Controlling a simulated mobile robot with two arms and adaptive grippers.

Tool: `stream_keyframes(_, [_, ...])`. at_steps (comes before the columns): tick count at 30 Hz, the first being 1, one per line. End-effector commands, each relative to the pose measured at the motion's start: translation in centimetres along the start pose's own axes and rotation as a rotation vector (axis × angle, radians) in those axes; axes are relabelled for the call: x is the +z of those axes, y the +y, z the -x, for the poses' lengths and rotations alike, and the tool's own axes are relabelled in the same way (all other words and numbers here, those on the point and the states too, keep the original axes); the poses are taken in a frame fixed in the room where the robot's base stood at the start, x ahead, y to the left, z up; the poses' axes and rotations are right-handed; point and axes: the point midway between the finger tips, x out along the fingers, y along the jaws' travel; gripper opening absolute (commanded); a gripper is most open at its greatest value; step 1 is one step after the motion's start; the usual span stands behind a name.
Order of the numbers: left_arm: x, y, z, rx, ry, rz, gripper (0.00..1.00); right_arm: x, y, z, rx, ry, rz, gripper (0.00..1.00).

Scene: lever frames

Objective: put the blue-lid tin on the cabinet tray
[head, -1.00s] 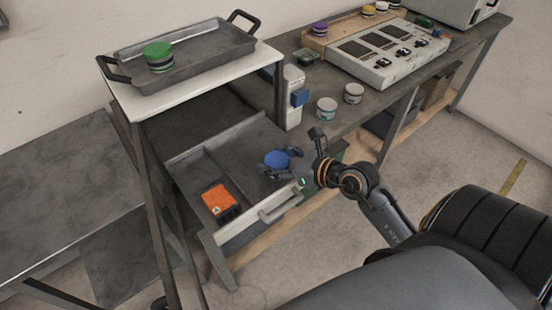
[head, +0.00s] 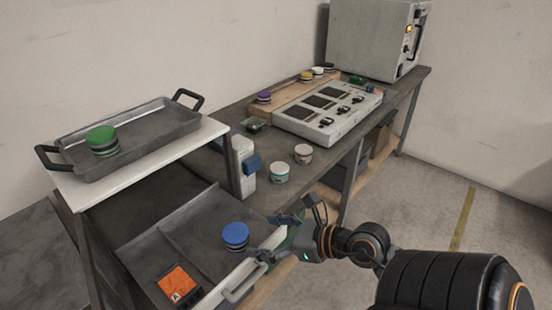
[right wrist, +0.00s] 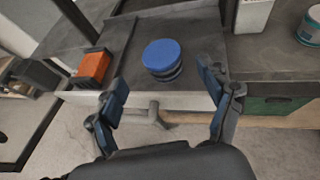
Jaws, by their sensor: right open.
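The blue-lid tin (head: 236,236) stands upright in the right part of the open drawer (head: 192,214). It also shows in the right wrist view (right wrist: 163,58), ahead of and between my fingers. My right gripper (head: 272,238) is open and empty, just right of the tin near the drawer's front edge; in the right wrist view its fingers (right wrist: 163,103) are spread apart. The cabinet tray (head: 165,133) is a dark metal pan with two handles on the white cabinet top. A green-lid tin (head: 102,141) stands in its left part. My left gripper is out of view.
An orange box (head: 179,286) lies in the drawer's left compartment, beyond a divider. The drawer handle (head: 245,282) sticks out in front. Two pale-lid tins (head: 279,172) (head: 303,153) and a control panel (head: 328,110) are on the bench. The tray's right part is clear.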

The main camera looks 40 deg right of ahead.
Motion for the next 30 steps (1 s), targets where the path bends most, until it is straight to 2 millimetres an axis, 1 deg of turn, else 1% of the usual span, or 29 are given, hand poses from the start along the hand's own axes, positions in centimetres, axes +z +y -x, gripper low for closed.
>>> stream_keyframes(1, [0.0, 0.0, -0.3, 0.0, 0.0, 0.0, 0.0, -0.2, 0.0, 0.8, -0.001, 0.003, -0.001, 0.79])
stream_keyframes(3, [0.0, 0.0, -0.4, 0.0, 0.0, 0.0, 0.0, -0.2, 0.0, 1.6, -0.001, 0.002, -0.002, 0.79])
stream_keyframes(6, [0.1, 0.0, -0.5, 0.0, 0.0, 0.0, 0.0, -0.1, 0.0, 2.4, -0.001, 0.0, -0.001, 0.79])
stream_keyframes(9, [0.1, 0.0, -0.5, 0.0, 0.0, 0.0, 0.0, 0.0, 0.0, 2.8, -0.001, -0.001, -0.001, 0.79])
stream_keyframes(30, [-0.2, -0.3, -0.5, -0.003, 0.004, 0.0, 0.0, 0.0, 0.0, 2.8, -0.001, -0.001, -0.001, 0.79])
